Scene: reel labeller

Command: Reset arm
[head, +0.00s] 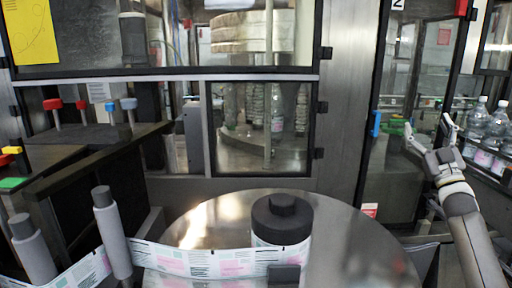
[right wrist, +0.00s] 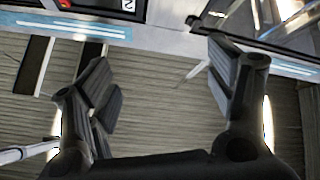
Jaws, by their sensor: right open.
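My right gripper (head: 428,134) is at the right of the head view, raised in front of the glass doors. Its two fingers are spread apart with nothing between them. In the right wrist view the gripper (right wrist: 160,95) also shows open and empty, with the grooved floor and a machine edge beyond it. My left gripper is not in the head view.
A round metal table (head: 350,235) carries a dark-capped label reel (head: 282,220), with a label strip running left past grey rollers (head: 112,232). Bottles (head: 478,122) stand on a conveyor at the far right, near my right gripper. A blue door handle (head: 377,124) is left of it.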

